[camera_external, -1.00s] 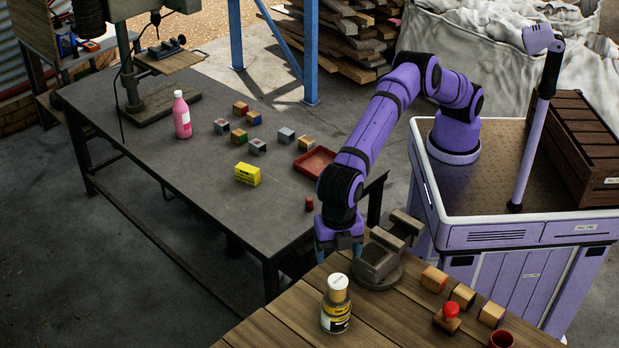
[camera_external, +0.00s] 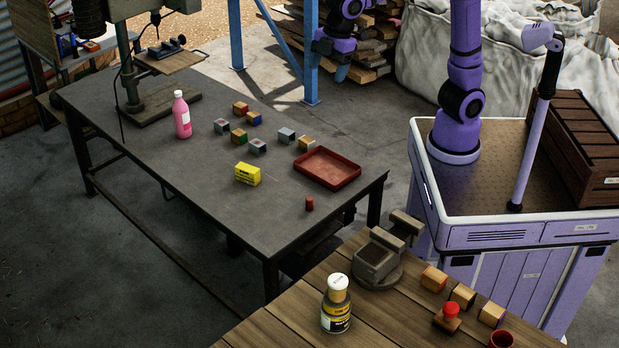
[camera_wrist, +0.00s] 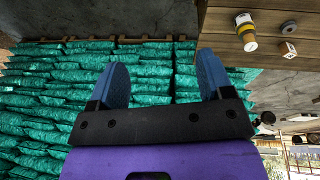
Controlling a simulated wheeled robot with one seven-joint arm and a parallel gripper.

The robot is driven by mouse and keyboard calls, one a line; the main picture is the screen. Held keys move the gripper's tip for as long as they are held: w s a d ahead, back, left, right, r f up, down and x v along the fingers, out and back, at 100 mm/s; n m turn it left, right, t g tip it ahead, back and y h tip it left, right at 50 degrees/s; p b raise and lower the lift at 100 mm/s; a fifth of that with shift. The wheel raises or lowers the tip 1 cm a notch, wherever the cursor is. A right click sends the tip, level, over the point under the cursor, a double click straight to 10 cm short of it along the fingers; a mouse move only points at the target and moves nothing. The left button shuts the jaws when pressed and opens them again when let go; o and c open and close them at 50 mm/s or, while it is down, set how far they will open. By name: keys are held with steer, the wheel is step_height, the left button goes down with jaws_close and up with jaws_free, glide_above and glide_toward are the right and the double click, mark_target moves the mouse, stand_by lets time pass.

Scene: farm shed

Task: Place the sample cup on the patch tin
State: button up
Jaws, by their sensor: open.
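A dark grey tin with a yellow label (camera_external: 336,315), which looks like the patch tin, stands on the wooden bench at the lower middle. A tan cylinder with a white top (camera_external: 338,288), which looks like the sample cup, sits upright on it. My gripper (camera_external: 334,62) is high at the top middle, far from both, beyond the grey table. In the wrist view my gripper (camera_wrist: 163,62) has its two blue fingers wide apart with nothing between them. A yellowish cylinder with a white top (camera_wrist: 246,30) shows there on a wooden surface; I cannot tell whether it is the same pair.
A vise (camera_external: 378,258), wooden blocks (camera_external: 463,297), a red-knobbed stamp (camera_external: 449,318) and a red cup (camera_external: 501,340) share the wooden bench. The grey table (camera_external: 205,205) holds a red tray (camera_external: 327,181), pink bottle (camera_external: 181,115), yellow box (camera_external: 247,174) and several cubes. Green sacks (camera_wrist: 60,95) fill the wrist view.

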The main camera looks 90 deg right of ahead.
steer(key=s+d+r+m+t, duration=0.1)
steer(key=s+d+m, duration=0.2)
steer(key=s+d, duration=0.6)
steer(key=s+d+f+m, duration=0.3)
steer(key=s+d+f, duration=0.1)
steer(key=s+d, duration=0.4)
steer(key=s+d+f+m+t, duration=0.1)
steer(key=s+d+f+m, duration=0.3)
steer(key=s+d, duration=0.4)
steer(key=shift+s+f+t+h, duration=0.15)
steer(key=shift+s+t+h, duration=0.15)
steer(key=shift+h, duration=0.1)
